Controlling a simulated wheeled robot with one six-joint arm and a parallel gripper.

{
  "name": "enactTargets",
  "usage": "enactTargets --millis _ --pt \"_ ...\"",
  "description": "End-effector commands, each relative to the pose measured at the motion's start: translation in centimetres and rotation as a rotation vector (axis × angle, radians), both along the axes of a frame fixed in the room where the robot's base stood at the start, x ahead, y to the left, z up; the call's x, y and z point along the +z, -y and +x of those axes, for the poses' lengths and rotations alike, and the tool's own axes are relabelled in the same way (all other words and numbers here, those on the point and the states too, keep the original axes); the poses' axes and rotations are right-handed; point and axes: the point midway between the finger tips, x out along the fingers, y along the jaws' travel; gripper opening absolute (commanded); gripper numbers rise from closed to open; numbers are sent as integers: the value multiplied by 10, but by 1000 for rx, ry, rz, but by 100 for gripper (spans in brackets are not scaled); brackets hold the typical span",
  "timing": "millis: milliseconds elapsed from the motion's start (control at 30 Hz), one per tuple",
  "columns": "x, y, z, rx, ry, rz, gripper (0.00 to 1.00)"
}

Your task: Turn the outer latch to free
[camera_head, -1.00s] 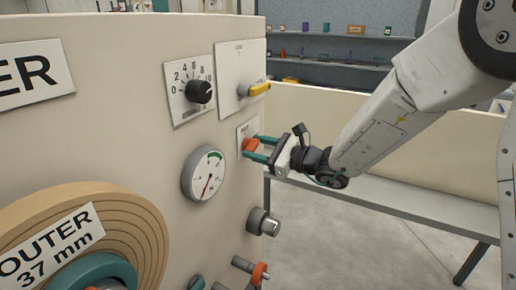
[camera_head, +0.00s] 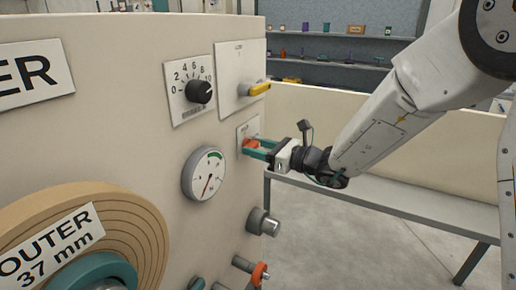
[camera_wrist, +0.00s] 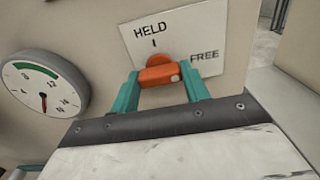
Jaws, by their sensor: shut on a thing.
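The outer latch is an orange knob (camera_wrist: 158,74) on a white plate (camera_wrist: 205,27) marked HELD and FREE in the wrist view. HELD is at the upper left of the plate and FREE at the right. The latch also shows in the head view (camera_head: 250,144), partly hidden by the fingers. My gripper (camera_wrist: 160,88) has its two teal fingers on either side of the orange knob, shut on it. In the head view my gripper (camera_head: 257,149) reaches the panel from the right. A pale dot is at the right end of the knob's bar.
A round gauge (camera_head: 204,173) sits left of the latch. A yellow handle (camera_head: 259,88) and a black dial (camera_head: 198,91) are above it. A grey knob (camera_head: 262,222) sticks out below. A roll labelled OUTER 37 mm (camera_head: 130,217) is at the lower left.

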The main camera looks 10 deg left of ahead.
Motion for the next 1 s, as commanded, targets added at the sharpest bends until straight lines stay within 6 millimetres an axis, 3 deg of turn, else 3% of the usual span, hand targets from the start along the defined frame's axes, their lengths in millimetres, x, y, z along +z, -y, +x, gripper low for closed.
enactTargets --millis 167,200,267,633,1000 --pt "0 0 0 -1 -2 1 23" --pt "0 0 0 -1 -2 1 51" --pt "0 0 0 -1 -2 1 67" --pt "0 6 -2 -2 0 0 67" --pt "0 60 -24 -4 -1 0 67"
